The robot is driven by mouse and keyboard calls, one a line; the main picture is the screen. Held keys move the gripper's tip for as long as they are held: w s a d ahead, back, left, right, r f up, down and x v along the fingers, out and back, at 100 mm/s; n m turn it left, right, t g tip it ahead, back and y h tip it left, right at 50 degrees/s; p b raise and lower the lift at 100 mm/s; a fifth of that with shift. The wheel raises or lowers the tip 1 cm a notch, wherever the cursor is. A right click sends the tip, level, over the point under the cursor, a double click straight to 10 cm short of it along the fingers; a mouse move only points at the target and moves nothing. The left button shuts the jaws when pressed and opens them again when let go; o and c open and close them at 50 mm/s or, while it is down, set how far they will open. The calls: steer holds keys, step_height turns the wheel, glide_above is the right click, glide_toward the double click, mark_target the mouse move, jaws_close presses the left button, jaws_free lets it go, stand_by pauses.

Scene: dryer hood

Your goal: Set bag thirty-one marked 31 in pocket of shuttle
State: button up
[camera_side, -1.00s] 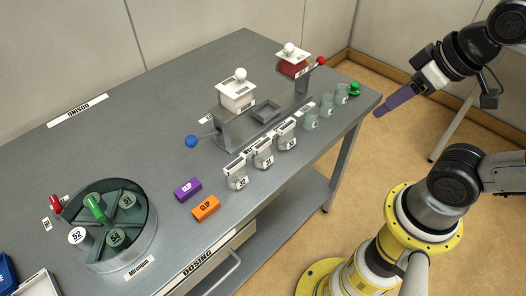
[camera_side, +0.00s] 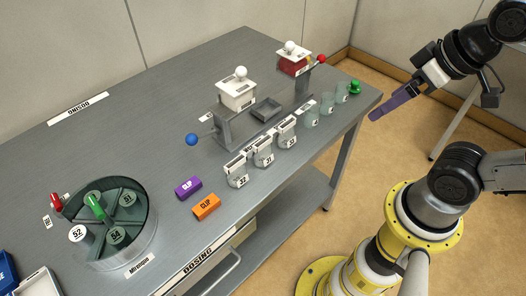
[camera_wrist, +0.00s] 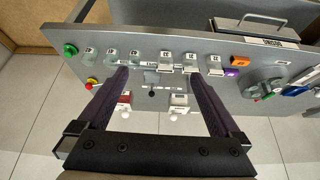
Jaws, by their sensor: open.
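Three pale grey bags with white tops stand in a row along the table's front edge. The middle bag (camera_side: 263,154) appears to be marked 31, though the print is small; it also shows in the wrist view (camera_wrist: 190,60). The shuttle appears to be the grey tray with a square pocket (camera_side: 266,109) behind the bags, between the two dosing stands; its pocket looks empty. My gripper (camera_side: 375,116) is open and empty, out beyond the table's right end. Its two dark purple fingers also show in the wrist view (camera_wrist: 158,74).
Several translucent cups (camera_side: 327,103) stand right of the bags, near a green button (camera_side: 354,87). A purple clip (camera_side: 188,187) and an orange clip (camera_side: 206,207) lie left. A round carousel (camera_side: 120,222) holds marked items.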

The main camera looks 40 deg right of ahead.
step_height(320, 180, up, 3)
steer(key=w, duration=0.2)
steer(key=g, duration=0.6)
glide_above(263, 141)
step_height(263, 141, down, 17)
steer(key=shift+w+f, duration=0.1)
steer(key=shift+f, duration=3.05)
steer(key=c, duration=1.2)
steer(key=shift+r, duration=0.1)
steer(key=shift+c, duration=0.2)
